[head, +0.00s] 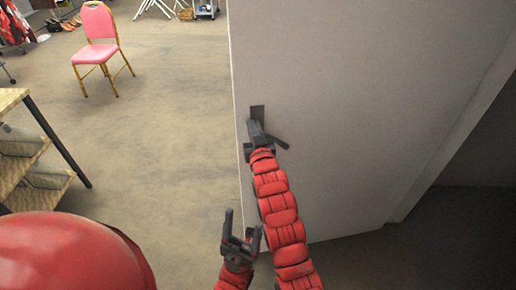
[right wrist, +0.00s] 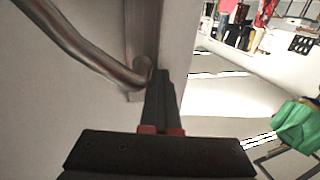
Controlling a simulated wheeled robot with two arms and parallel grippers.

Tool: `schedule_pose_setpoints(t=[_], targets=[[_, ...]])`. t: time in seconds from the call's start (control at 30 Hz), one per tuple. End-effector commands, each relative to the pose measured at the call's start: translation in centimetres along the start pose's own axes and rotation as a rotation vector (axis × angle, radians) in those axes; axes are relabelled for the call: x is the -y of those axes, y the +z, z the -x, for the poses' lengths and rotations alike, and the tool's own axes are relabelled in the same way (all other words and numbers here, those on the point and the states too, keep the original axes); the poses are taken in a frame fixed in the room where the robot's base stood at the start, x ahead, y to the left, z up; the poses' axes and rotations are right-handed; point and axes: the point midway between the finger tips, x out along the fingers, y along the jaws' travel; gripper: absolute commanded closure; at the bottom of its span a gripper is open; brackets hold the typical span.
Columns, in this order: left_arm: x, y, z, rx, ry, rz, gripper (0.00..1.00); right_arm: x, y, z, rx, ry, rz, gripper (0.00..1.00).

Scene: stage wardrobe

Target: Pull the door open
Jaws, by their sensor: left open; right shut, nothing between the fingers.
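The door (head: 350,90) is a plain pale grey panel in the head view, with the room visible past its left edge. A dark handle plate (head: 257,111) sits near that edge. In the right wrist view the metal lever handle (right wrist: 85,48) curves in from the upper left towards the door's edge. My right gripper (head: 258,127) is at the handle, shut and empty. Its fingers (right wrist: 160,95) are beside the lever's base, close to the door's edge; whether they touch is unclear. My left gripper (head: 241,232) is open and empty, lower down near the door.
A pink chair (head: 97,42) stands on open floor at the upper left. A wooden shelf unit (head: 30,150) is at the left edge. A pale door frame (head: 460,140) runs along the right. The floor between shelf and door is clear.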

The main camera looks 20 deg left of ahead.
Motion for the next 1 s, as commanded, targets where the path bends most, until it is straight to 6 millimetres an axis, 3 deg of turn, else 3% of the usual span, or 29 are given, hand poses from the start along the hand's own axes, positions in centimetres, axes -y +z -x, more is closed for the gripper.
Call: schedule_pose_setpoints(t=[0.03, 0.2, 0.4, 0.57, 1.0], targets=[[-0.1, 0.2, 1.2, 0.0, 0.0, 0.0, 0.34, -0.2, 0.5, -1.1, -0.001, 0.004, 0.002, 1.0], [-0.1, 0.5, 3.0, 0.0, 0.0, 0.0, 0.34, -0.1, 0.2, -4.3, -0.004, 0.004, 0.003, 1.0], [-0.2, 0.8, 4.5, 0.0, 0.0, 0.0, 0.34, 0.1, -0.2, -7.0, -0.002, 0.001, 0.007, 1.0], [-0.2, 0.8, 4.8, 0.0, 0.0, 0.0, 0.34, 0.3, -0.6, -7.9, -0.002, -0.002, 0.009, 1.0], [-0.2, 0.8, 4.8, 0.0, 0.0, 0.0, 0.34, 0.4, -0.7, -7.8, -0.003, -0.004, 0.008, 1.0]])
